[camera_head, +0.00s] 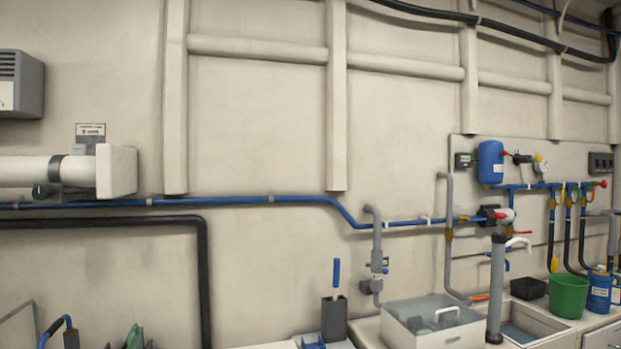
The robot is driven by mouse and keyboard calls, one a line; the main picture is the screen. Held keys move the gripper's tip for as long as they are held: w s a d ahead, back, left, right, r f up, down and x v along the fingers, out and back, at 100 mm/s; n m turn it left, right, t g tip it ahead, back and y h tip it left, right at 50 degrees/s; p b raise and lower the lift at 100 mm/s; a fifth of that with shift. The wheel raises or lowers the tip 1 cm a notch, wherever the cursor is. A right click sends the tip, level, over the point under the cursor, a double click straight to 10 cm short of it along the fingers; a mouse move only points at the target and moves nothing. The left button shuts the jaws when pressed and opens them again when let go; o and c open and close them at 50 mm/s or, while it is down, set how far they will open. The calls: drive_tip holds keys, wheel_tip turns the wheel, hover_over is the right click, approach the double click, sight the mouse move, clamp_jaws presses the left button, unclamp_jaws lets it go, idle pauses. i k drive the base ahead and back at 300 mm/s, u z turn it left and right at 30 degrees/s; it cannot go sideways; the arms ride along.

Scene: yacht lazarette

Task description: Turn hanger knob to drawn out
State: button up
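A small dark round knob (40,191) shows at the left, below a thick white pipe. It sits beside a grey hanger bracket (72,178) that clasps the pipe. The view is too small to tell how far the knob is drawn out or how it is turned. The white pipe (30,171) ends in a white block (116,171). A small label plate (90,132) is on the wall above the bracket. My gripper is not in view.
A blue pipe (250,200) runs along the wall just under the bracket, with a black pipe (120,221) below it. A grey box (21,84) hangs above left.

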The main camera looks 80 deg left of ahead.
sight(41, 193)
drive_tip(key=u, duration=4.45)
drive_tip(key=i, duration=1.5)
drive_tip(key=z, duration=1.8)
